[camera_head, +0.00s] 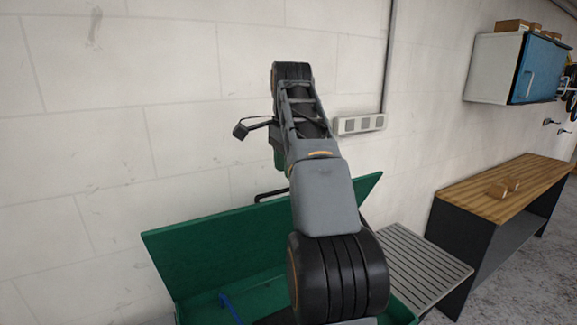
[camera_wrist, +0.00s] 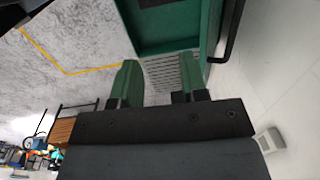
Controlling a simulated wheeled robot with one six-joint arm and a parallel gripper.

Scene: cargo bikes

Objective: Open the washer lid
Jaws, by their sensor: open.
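The washer is a green open-topped tub (camera_wrist: 160,47) with a green lid (camera_head: 215,252). In the head view the lid stands raised, tilted back towards the wall, and the tub's inside shows below it. A black bar handle (camera_head: 270,195) sticks out at the lid's top edge; it also shows in the wrist view (camera_wrist: 232,35). My gripper (camera_wrist: 160,75) is open and empty, its two green fingers apart. The right finger looks close to the lid's edge; I cannot tell whether they touch. In the head view my arm hides most of the gripper and part of the lid.
A slatted grey platform (camera_head: 420,262) lies right of the washer. A wooden-topped bench (camera_head: 485,205) with small boxes stands further right, below a blue-doored wall cabinet (camera_head: 538,70). A socket strip (camera_head: 360,124) is on the wall behind. A blue item (camera_head: 231,309) is in the tub.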

